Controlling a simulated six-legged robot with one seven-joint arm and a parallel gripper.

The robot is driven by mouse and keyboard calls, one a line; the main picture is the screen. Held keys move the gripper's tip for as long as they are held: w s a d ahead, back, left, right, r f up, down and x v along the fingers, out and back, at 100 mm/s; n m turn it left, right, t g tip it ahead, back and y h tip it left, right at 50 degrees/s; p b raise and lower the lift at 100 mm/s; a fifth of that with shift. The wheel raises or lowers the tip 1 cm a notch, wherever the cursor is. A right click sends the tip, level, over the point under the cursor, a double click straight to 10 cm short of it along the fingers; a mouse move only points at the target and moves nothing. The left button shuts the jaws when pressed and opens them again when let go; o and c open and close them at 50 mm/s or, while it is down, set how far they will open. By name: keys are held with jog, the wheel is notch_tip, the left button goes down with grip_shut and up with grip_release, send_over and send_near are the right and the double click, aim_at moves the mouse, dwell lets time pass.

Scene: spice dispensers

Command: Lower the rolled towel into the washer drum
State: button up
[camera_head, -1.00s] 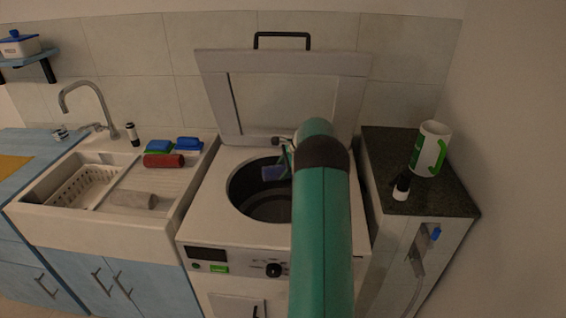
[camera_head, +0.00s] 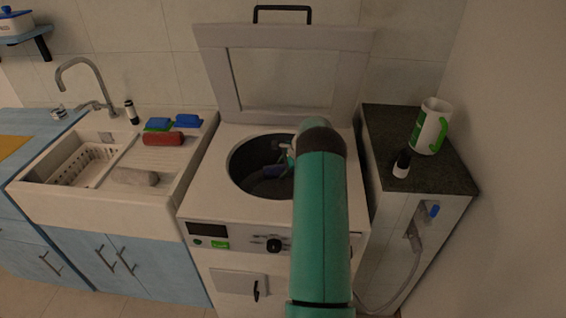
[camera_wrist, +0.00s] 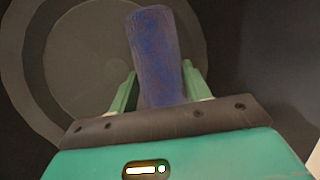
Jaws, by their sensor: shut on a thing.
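The rolled towel (camera_wrist: 156,52) is dark blue. My gripper (camera_wrist: 160,92) is shut on it, with a green finger on either side, in the wrist view. In the head view the blue towel (camera_head: 274,171) shows inside the round opening of the top-loading washer drum (camera_head: 243,178), below the rim. My arm hides the right part of the opening and most of my gripper. The wrist view shows the dark drum floor (camera_wrist: 85,50) with round rings beyond the towel. I cannot tell whether the towel touches the floor.
The washer lid (camera_head: 285,75) stands open behind the drum. Left is a sink (camera_head: 95,218) with a red roll (camera_head: 163,139), a grey roll (camera_head: 135,176) and folded blue and green cloths.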

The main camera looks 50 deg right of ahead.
jog(key=shift+f, duration=2.95)
jog(key=o, duration=1.2)
jog(key=v, duration=1.4)
